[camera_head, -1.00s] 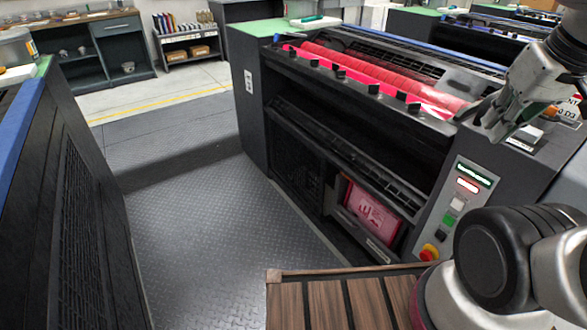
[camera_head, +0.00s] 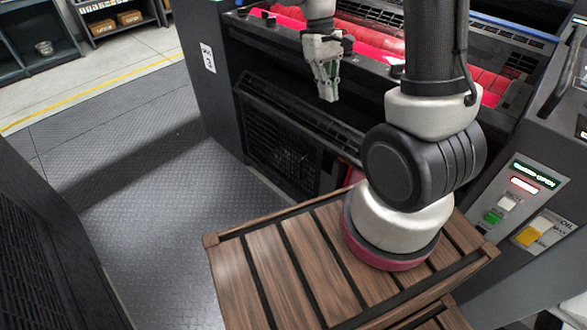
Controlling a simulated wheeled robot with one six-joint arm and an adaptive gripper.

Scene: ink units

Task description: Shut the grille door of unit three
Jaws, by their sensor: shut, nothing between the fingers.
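Unit three (camera_head: 215,85) is the dark press unit with a small sign bearing a 3 on its end wall. Its grille door (camera_head: 290,108) appears to be the long black slatted panel sticking out along the front, below a dark opening, so it looks open. My arm hides its right part. A lit display (camera_head: 534,174) on the unit's panel seems to read guard open. My gripper (camera_head: 328,98) points down, shut and empty, in front of the unit's upper front edge. It overlaps the opening in the picture; whether it touches anything cannot be told.
Red ink rollers (camera_head: 370,35) lie in the unit's top. Below the grille is a mesh panel (camera_head: 275,145). My slatted wooden-topped base stands close to the unit. Another dark unit (camera_head: 50,240) stands at left, with clear metal floor (camera_head: 170,215) between them.

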